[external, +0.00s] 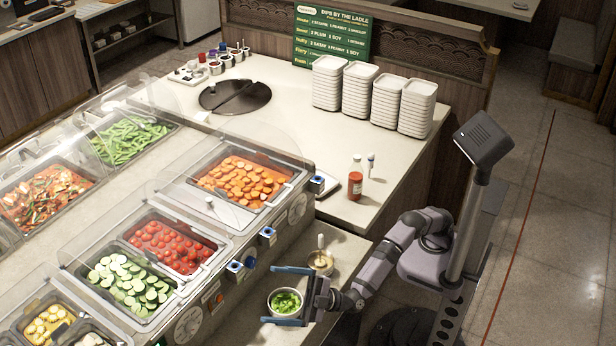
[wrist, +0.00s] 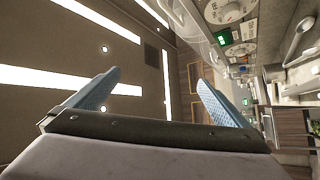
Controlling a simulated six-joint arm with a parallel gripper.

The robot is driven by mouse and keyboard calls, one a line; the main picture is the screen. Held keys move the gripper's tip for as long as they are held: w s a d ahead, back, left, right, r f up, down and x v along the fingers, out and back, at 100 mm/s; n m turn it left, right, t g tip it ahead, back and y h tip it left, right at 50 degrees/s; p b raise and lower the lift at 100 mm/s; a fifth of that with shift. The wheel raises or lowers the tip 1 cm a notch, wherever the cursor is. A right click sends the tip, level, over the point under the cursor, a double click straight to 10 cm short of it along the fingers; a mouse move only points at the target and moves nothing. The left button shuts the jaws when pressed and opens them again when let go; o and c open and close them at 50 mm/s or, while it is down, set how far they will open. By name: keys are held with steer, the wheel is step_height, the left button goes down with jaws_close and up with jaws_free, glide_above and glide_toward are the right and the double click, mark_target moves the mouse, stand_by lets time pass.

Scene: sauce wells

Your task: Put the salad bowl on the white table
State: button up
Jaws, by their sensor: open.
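The salad bowl (external: 287,302) is a small white bowl of chopped greens on the pale ledge at the front of the food bar. My gripper (external: 272,294) is level, with its blue fingers open and spread on either side of the bowl in the external view. I cannot tell whether they touch it or are above it. In the wrist view my gripper (wrist: 160,80) shows an empty gap, and the bowl is not visible there. A pale-topped table (external: 290,135) stands behind; I cannot tell if it is the white table named.
A smaller bowl with a utensil (external: 321,262) stands beside my gripper. A red sauce bottle (external: 355,178) and a small shaker (external: 370,165) stand near the table's front edge. White dish stacks (external: 403,105) fill its back right. The table's middle is clear. Clear guards (external: 230,135) cover the food pans.

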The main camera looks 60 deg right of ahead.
steer(key=r+n+g+y, duration=0.1)
steer(key=n+g+y, duration=0.15)
steer(key=n, duration=0.25)
steer(key=n+g+h, duration=0.8)
steer(key=n, duration=1.6)
glide_above(291, 297)
steer(key=shift+y, duration=0.25)
step_height(291, 297, down, 14)
steer(key=shift+d+r+b, duration=0.1)
steer(key=shift+r+b, duration=0.05)
steer(key=shift+b, duration=0.3)
steer(key=shift+f+b, duration=2.35)
steer(key=shift+f, duration=0.65)
